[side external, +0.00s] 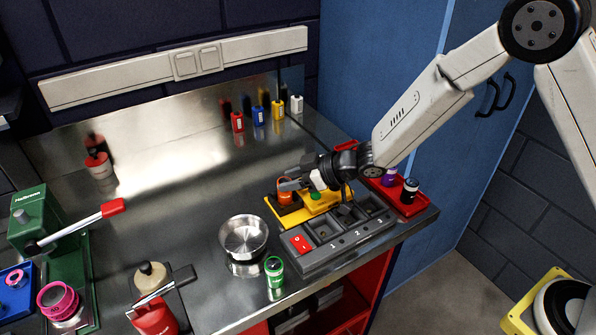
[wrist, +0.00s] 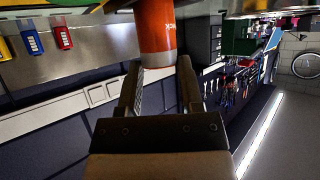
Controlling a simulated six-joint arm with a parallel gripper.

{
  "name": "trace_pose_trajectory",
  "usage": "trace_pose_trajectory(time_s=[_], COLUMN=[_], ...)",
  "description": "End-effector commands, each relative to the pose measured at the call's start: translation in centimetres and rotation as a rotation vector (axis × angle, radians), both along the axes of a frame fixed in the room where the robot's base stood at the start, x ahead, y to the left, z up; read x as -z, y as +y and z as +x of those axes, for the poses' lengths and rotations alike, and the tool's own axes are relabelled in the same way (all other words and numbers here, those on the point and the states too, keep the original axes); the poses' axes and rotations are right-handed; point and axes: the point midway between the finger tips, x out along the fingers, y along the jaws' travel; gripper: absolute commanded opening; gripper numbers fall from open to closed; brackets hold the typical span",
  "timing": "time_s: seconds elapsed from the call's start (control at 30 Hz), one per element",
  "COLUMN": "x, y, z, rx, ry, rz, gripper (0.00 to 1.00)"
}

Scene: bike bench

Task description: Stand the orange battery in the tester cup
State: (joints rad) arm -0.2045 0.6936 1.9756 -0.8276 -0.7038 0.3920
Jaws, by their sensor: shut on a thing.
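The orange battery (side external: 285,196) is held in my gripper (side external: 288,185) over the left part of the yellow tester base (side external: 275,212). It looks about upright in the side view. In the wrist view the orange battery (wrist: 157,28), with a grey band at one end, sits between the two fingers of my gripper (wrist: 160,68). The fingers are shut on it. A tester cup is not clearly visible; the battery and gripper cover that spot, so I cannot tell whether the battery is inside a cup or above it.
A grey charger (side external: 330,240) with numbered slots stands in front of the yellow base. A metal bowl (side external: 243,237) and a green can (side external: 275,270) stand to the left. A red tray (side external: 413,207) holds a black-and-white battery (side external: 409,190) and a purple one at right.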

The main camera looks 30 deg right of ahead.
Motion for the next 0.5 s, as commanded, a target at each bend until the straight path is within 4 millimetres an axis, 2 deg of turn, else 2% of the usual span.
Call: trace_pose_trajectory(time_s=[0.3, 0.33, 0.37, 0.5], x=[0.40, 0.39, 0.38, 0.38], y=[0.01, 0.01, 0.01, 0.01], z=[0.03, 0.04, 0.04, 0.03], rx=[0.000, 0.000, 0.000, 0.000], ry=[-0.001, -0.002, -0.002, -0.002], rz=[0.001, 0.001, 0.001, 0.001], gripper=[0.00, 0.53, 0.61, 0.61])
